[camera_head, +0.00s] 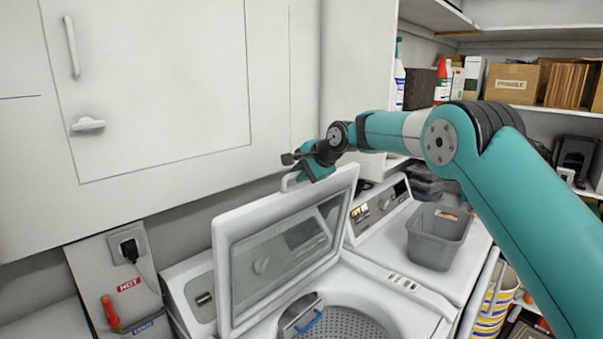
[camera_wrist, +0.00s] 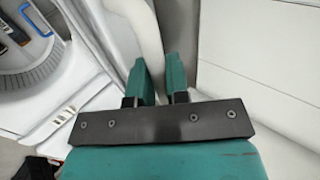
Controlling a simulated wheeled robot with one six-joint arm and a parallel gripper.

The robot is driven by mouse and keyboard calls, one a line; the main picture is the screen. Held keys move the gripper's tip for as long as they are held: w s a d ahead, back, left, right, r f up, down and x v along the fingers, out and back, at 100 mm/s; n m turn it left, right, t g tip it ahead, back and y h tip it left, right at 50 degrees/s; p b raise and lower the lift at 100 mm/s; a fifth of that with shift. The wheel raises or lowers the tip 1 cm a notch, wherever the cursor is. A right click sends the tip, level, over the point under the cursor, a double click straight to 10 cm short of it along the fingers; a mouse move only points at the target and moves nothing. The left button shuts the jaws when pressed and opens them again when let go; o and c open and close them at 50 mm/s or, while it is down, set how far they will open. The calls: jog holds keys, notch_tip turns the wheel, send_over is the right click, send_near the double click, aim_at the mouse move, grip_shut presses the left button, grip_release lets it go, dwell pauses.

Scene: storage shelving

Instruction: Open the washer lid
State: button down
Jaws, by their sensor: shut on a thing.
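The white washer lid (camera_head: 224,285) with its glass window (camera_head: 285,255) stands raised and tilted, hinged at the back of the white washer (camera_head: 395,312). The drum (camera_head: 335,322) below is exposed. My gripper (camera_head: 303,172) is at the lid's upper edge, near its top middle, with the fingers shut on it. In the wrist view, my gripper's two teal fingers (camera_wrist: 159,80) are close around a white rounded edge of the lid (camera_wrist: 146,38). The fingertips' exact contact is partly hidden.
White cabinets (camera_head: 170,80) hang close above and behind the lid. A grey bin (camera_head: 437,238) stands on the neighbouring machine at the right. Shelves with boxes (camera_head: 513,84) and bottles are at the back right. An outlet with a plug (camera_head: 129,249) is at the left.

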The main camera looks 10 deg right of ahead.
jog(key=shift+d+f, duration=0.1)
jog(key=c, duration=1.4)
grip_release()
jog(key=b+v, duration=0.7)
jog(key=v, duration=1)
jog(key=shift+d, duration=0.15)
